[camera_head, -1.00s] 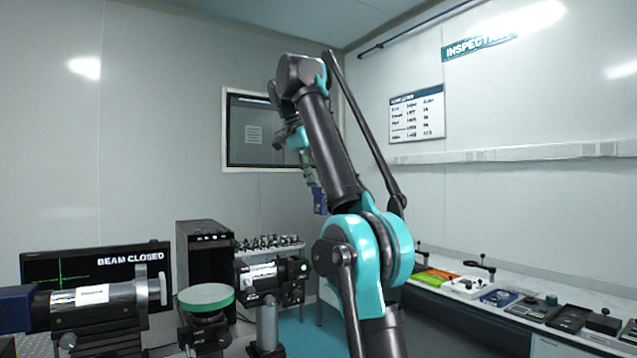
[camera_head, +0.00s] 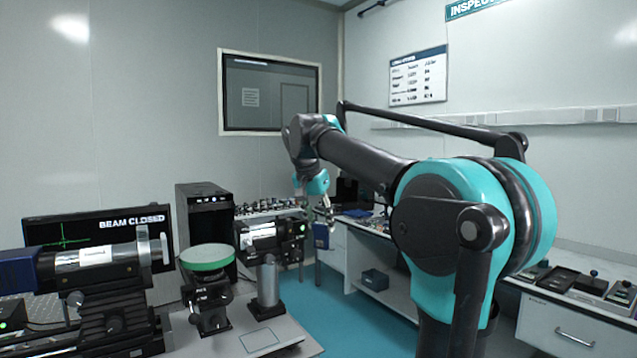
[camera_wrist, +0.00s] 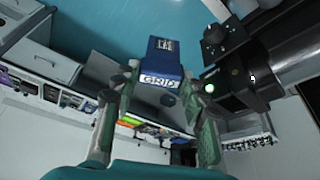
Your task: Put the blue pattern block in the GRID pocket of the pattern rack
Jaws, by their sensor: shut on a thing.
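My gripper (camera_head: 322,207) is shut on the blue pattern block (camera_head: 320,235) and holds it in the air, to the right of the optics on the near bench. In the wrist view the block (camera_wrist: 165,68) shows a white GRID label, with the fingers (camera_wrist: 162,92) on either side of it. No pattern rack can be clearly made out; the GRID pocket is not visible in either view.
A bench with a green-topped round stage (camera_head: 207,257), a post-mounted optic (camera_head: 270,243) and a monitor (camera_head: 97,240) fills the left. A long side bench (camera_head: 560,318) runs along the right wall. Blue floor (camera_head: 345,320) lies between them.

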